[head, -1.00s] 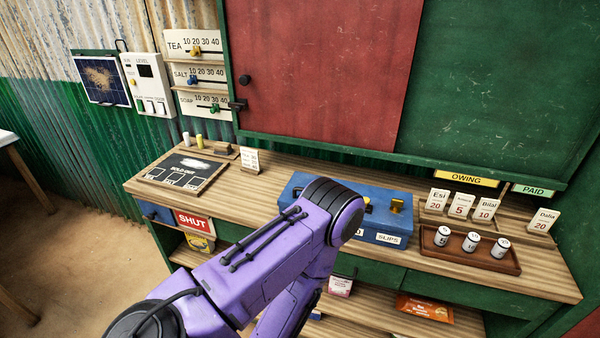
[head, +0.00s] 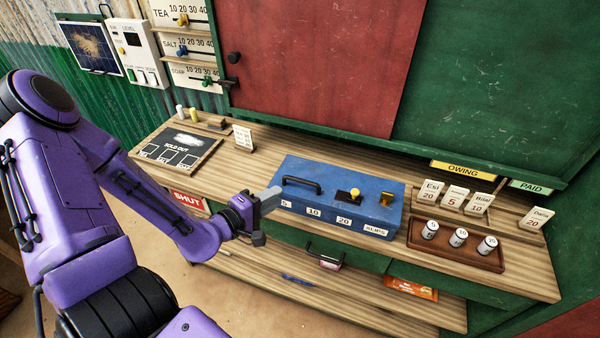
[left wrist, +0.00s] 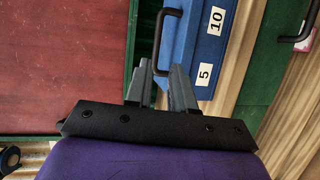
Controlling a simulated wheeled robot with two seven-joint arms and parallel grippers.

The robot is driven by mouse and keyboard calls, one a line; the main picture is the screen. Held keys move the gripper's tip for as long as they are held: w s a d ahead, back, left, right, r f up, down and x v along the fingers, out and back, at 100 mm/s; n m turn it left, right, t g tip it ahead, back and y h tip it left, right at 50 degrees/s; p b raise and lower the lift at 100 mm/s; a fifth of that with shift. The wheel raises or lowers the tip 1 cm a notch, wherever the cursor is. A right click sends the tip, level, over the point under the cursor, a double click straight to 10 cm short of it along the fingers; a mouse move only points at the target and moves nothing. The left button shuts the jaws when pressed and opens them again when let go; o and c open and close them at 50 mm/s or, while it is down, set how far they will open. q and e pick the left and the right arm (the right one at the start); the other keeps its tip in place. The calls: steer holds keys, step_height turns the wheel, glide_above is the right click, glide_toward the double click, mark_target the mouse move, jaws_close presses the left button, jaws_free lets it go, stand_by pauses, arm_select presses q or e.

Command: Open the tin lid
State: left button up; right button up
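The blue tin (head: 300,190) stands on the wooden counter with its lid down. The lid carries a black handle (head: 302,184) on the left and a yellow knob (head: 354,194) on a dark plate. My left gripper (head: 270,195) is just off the tin's left front end, apart from the handle. In the left wrist view its fingers (left wrist: 160,80) are a little apart with nothing between them, and the tin (left wrist: 190,60) is just beyond. My right gripper is not in view.
A brown tray (head: 455,249) with small white cylinders stands right of the tin, below several name cards. A chalkboard slate (head: 178,148) lies at the left. A drawer handle (head: 325,258) sticks out below the counter. The counter behind the tin is mostly clear.

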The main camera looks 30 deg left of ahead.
mark_target(301, 181)
arm_select(q)
steer(key=b+x, duration=0.2)
steer(key=x, duration=0.8)
steer(key=shift+w+d, duration=0.2)
steer(key=shift+w, duration=0.2)
steer(key=shift+r, duration=0.1)
jaws_close()
